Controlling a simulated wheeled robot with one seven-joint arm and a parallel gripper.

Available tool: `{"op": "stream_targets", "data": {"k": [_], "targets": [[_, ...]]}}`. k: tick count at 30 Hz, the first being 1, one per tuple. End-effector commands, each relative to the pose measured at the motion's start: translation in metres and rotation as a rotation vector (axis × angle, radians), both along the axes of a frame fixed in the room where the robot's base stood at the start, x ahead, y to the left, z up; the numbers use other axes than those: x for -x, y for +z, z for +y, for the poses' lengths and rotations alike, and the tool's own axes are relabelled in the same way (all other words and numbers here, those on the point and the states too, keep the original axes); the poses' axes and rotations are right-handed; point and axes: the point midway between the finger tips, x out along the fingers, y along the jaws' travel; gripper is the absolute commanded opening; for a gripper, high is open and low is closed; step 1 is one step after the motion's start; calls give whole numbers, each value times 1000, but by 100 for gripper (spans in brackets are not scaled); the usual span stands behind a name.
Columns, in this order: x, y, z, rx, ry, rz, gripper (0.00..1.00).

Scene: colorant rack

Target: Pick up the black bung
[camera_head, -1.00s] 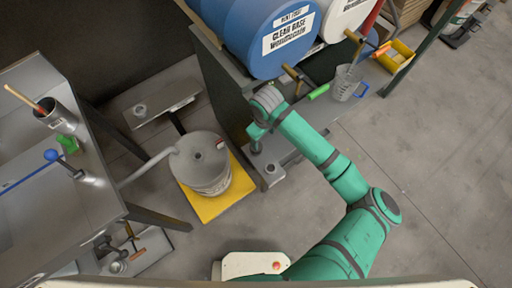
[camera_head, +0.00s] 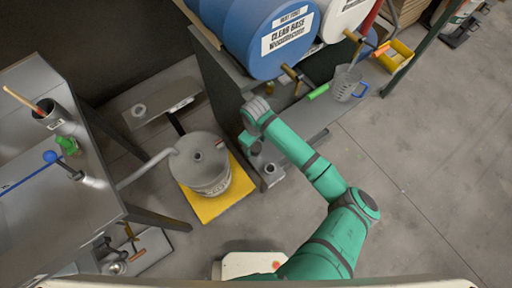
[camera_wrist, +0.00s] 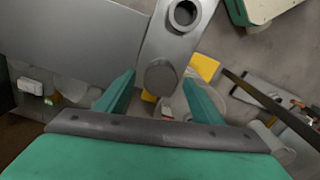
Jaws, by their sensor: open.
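My gripper (camera_wrist: 159,80) is open, with its two green fingers spread in the wrist view. A round dark-grey disc (camera_wrist: 160,77), which may be the black bung, shows between the fingertips on a narrow grey plate; I cannot tell its height or depth from my fingers. A grey ring with a dark hole (camera_wrist: 184,14) sits on the same plate above it in the picture. In the head view my gripper (camera_head: 250,143) is over the low grey stand beside the rack, and my wrist hides what is under it.
A grey drum (camera_head: 202,162) stands on a yellow mat (camera_head: 206,209) left of my gripper. The blue barrel (camera_head: 250,35) and its rack are behind. A clear jug (camera_head: 347,84) stands on the rack's ledge. A metal table (camera_head: 60,200) is at far left. Floor at right is free.

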Motion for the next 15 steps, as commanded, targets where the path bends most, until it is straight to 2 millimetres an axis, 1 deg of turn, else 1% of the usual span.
{"op": "stream_targets", "data": {"k": [1, 3, 6, 13, 14, 15], "targets": [[0, -7, 0, 0, -2, 3, 62], [0, -15, 0, 0, -2, 1, 62], [0, -21, -1, 1, -2, 0, 62], [0, -22, -1, 1, -1, -1, 62], [0, -22, -1, 1, -2, -1, 59], [0, -22, -1, 1, -2, -1, 50]]}}
